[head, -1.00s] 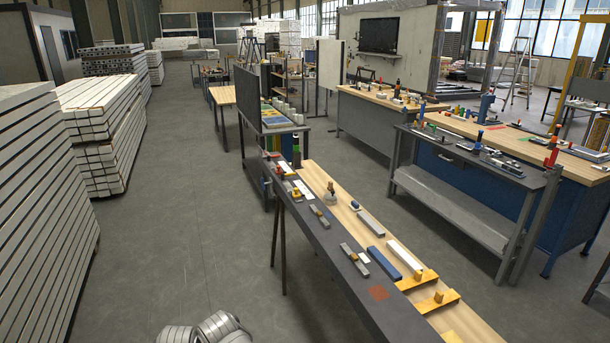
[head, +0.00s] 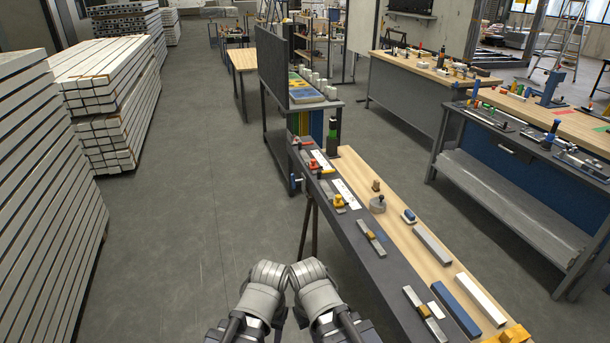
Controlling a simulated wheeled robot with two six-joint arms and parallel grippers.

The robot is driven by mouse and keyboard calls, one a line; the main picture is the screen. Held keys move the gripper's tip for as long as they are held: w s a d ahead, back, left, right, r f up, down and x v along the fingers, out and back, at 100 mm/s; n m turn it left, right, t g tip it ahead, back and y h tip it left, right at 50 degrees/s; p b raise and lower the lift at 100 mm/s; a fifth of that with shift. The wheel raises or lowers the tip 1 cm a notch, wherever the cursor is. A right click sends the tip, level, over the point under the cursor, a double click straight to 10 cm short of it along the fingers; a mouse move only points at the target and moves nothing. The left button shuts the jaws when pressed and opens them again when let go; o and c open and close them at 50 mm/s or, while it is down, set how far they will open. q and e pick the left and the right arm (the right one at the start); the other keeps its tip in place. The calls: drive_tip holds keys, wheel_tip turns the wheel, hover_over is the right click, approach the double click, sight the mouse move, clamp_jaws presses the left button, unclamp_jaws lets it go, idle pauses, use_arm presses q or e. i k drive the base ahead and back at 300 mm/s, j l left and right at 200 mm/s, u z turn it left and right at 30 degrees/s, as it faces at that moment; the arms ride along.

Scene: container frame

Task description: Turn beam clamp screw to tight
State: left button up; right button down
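A small clamp-like piece with a blue part (head: 296,182) sits at the left edge of the dark narrow bench (head: 375,262). I cannot tell for certain that it is the beam clamp, nor how its screw is turned. A red clamp-like piece (head: 319,163) and a yellow one (head: 340,203) lie on the bench top near it. Grey rounded links of my two arms show side by side at the bottom middle, left of the bench and apart from these pieces. No gripper fingers can be made out.
Stacked beams (head: 108,95) stand at the left. A workbench (head: 500,160) stands at the right. The floor left of the bench is clear.

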sight(292, 177)
drive_tip(key=i+j+z, duration=0.35)
drive_tip(key=i+j, duration=0.5)
drive_tip(key=i, duration=0.2)
drive_tip(key=i+j+z, duration=0.4)
drive_tip(key=i+j, duration=0.6)
drive_tip(key=j, duration=0.1)
